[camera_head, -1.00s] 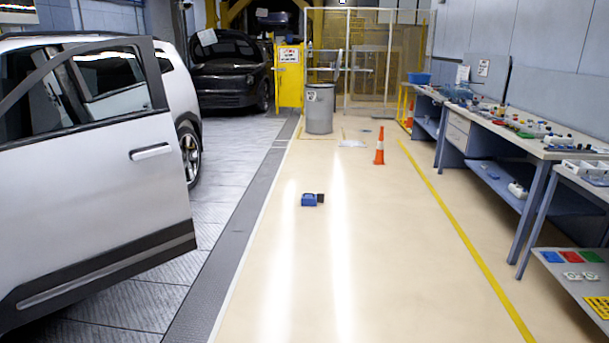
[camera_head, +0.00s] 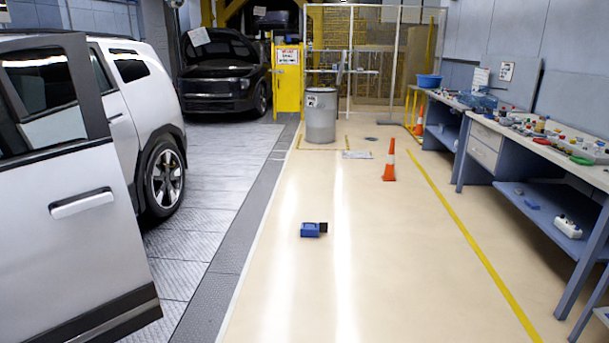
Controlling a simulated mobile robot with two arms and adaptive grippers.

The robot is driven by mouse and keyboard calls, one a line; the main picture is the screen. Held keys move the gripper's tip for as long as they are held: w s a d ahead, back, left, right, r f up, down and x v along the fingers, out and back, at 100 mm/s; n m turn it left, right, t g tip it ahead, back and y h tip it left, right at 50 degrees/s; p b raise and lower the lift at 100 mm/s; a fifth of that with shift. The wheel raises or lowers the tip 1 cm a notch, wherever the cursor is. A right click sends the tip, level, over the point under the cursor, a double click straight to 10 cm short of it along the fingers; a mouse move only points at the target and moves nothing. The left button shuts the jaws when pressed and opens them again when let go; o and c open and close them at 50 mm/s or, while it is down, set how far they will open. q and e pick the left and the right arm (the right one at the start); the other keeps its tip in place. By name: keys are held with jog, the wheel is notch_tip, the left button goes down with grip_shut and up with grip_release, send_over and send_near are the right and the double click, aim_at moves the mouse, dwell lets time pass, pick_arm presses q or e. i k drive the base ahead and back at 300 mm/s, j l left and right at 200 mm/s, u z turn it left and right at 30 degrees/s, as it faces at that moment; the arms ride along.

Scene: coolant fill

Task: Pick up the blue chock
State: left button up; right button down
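A small blue chock (camera_head: 309,230) lies on the beige floor ahead of me, a little below the middle of the head view. A dark part (camera_head: 323,227) shows at its right side; I cannot tell whether it belongs to the chock. Nothing stands close around the chock. Neither of my grippers shows in the head view.
A white car with an open door (camera_head: 75,195) stands at the left. Workbenches (camera_head: 520,150) line the right wall. An orange cone (camera_head: 389,162) and a grey bin (camera_head: 320,116) stand farther back. The floor between me and the chock is clear.

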aim_at(307, 230)
jog(key=i, duration=1.7)
jog(key=i+j, duration=0.1)
jog(key=i, duration=1.65)
jog(key=l+z, duration=0.05)
jog(key=l, duration=0.05)
